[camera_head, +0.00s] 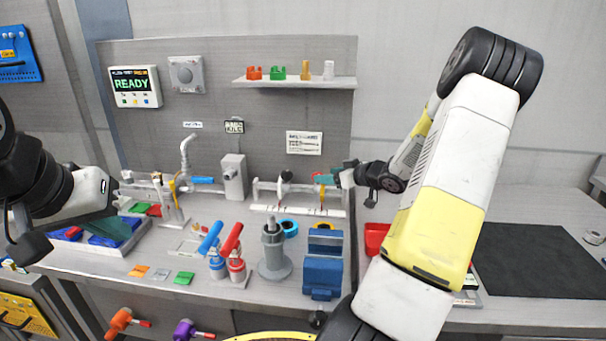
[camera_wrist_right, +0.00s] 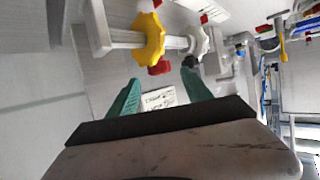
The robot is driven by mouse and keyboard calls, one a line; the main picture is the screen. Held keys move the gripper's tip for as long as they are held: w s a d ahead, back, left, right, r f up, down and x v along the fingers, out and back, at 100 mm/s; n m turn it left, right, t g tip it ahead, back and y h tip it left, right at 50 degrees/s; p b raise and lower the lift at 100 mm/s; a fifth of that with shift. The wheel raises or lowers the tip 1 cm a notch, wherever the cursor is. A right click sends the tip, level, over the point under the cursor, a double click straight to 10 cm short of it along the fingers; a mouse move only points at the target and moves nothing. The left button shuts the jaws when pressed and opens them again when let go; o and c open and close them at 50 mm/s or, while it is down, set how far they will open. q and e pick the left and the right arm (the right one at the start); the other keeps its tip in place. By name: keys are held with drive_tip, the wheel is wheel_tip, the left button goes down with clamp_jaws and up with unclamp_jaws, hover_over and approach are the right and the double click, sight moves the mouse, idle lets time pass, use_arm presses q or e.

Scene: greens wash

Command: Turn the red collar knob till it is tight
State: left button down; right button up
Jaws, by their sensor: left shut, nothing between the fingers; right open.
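A small red knob (camera_wrist_right: 160,67) sits beside a yellow lobed wheel (camera_wrist_right: 148,40) on a pale bar in the right wrist view. It looks like the red collar knob; a bit of red (camera_head: 316,176) shows at the rail in the head view. My right gripper (camera_wrist_right: 160,92) is open, its teal fingers on either side of the red knob's line and just short of it; contact cannot be told. In the head view this gripper (camera_head: 328,180) is at the right end of the white rail (camera_head: 298,212).
A grey post fixture (camera_head: 275,255), a blue block (camera_head: 322,275) and red and blue-topped bottles (camera_head: 236,268) stand on the bench in front of the rail. A shelf (camera_head: 295,82) with coloured parts hangs above. A screen (camera_head: 134,87) reads READY. A dark mat (camera_head: 540,262) lies clear at right.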

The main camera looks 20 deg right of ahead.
drive_tip(key=shift+x, duration=2.1)
clamp_jaws()
